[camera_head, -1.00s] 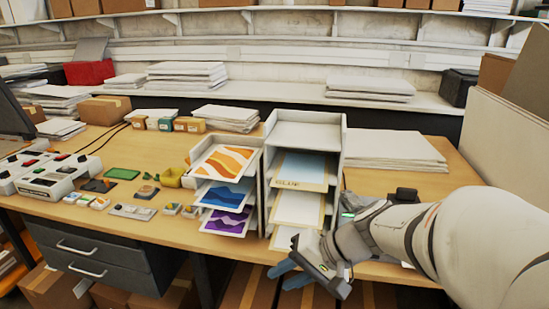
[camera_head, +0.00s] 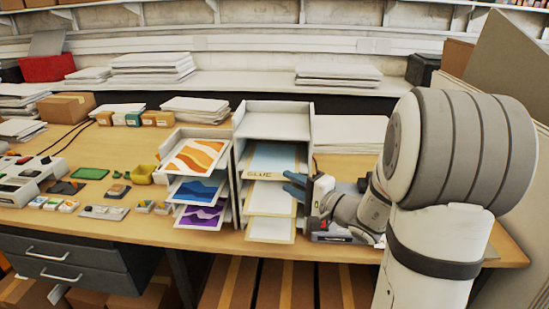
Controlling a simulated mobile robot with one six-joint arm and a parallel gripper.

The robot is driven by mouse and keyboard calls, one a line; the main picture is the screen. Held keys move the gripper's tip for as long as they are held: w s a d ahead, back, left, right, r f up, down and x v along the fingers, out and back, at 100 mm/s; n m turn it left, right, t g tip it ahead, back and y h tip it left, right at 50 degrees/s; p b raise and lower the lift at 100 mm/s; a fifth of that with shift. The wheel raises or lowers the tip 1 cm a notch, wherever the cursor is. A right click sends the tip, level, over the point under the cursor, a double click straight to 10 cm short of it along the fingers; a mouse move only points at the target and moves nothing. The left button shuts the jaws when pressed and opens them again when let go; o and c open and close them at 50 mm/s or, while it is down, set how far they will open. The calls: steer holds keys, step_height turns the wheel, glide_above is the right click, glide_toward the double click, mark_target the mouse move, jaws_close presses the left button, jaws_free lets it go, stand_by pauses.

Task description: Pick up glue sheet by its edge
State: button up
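The glue sheet (camera_head: 273,157) is pale blue with a tan front strip marked GLUE. It lies in an upper level of the white tray rack (camera_head: 240,150), its front edge sticking out. My gripper (camera_head: 293,184) is at the right front of the rack, just right of and slightly below the glue sheet's front edge. Its two blue fingertips point left and look apart, with nothing seen between them. I cannot tell whether they touch the sheet. White sheets with tan borders (camera_head: 268,198) stick out of the levels below.
A rack to the left holds orange (camera_head: 196,156), blue (camera_head: 199,190) and purple (camera_head: 201,216) prints. A black device (camera_head: 330,232) sits under my wrist. White paper stacks (camera_head: 350,130) lie behind. A yellow bin (camera_head: 142,174) and small items are at left.

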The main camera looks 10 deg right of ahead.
mark_target(278, 177)
steer(key=p+x, duration=0.2)
steer(key=x, duration=0.3)
steer(key=shift+w+a+f+p, duration=0.1)
steer(key=shift+f+p, duration=0.1)
steer(key=shift+p, duration=0.1)
steer(key=shift+c, duration=0.6)
jaws_close()
